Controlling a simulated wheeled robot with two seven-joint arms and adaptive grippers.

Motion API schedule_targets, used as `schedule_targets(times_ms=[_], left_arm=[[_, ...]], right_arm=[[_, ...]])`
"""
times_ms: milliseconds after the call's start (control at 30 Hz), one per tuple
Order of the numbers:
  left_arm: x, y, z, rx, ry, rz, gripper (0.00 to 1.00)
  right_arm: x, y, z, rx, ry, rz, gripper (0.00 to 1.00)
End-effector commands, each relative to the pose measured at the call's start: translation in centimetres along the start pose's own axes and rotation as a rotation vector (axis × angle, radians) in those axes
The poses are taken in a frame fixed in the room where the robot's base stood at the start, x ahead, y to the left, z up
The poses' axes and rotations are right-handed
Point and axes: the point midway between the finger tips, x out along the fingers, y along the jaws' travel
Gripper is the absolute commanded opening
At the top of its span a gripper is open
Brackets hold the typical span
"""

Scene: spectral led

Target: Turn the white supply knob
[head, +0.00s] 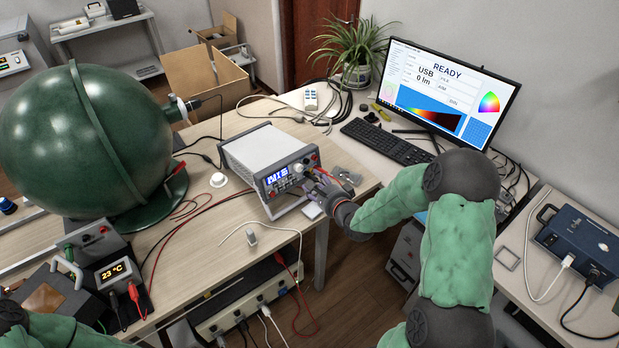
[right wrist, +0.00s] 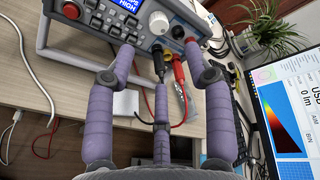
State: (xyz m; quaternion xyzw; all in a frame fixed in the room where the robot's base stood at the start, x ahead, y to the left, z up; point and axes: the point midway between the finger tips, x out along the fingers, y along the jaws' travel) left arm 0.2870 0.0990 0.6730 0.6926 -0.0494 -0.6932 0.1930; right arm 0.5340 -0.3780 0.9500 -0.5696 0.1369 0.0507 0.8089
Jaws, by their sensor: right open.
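The power supply (head: 262,155) is a grey box with a blue lit display on the wooden table. Its white knob (right wrist: 159,22) shows clearly in the right wrist view, on the front panel right of the display. In the head view the knob is small, near the right gripper. My right gripper (right wrist: 158,72) is open and empty, its purple fingers spread below the panel, with the knob ahead between the two outer fingers. They look apart from the knob. It also shows in the head view (head: 325,188), partly blurred into the panel and leads. My left gripper is out of view.
Black and red plugs (right wrist: 168,65) with leads hang from the panel below the knob, between my fingers. A red knob (right wrist: 71,11) is at the panel's left. A large green sphere (head: 85,140) stands left; a monitor (head: 450,90) and keyboard (head: 385,140) are at right.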

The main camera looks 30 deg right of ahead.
Motion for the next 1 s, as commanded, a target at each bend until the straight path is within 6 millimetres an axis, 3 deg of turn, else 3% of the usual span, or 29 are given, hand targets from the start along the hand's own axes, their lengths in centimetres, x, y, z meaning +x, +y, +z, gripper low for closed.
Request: schedule_targets(times_ms=[267,1000], left_arm=[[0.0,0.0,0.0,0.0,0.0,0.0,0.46],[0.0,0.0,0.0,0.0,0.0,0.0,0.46]], right_arm=[[-2.0,0.0,0.0,0.001,0.0,-0.001,0.52],[-2.0,0.0,0.0,0.001,0.0,-0.001,0.52]])
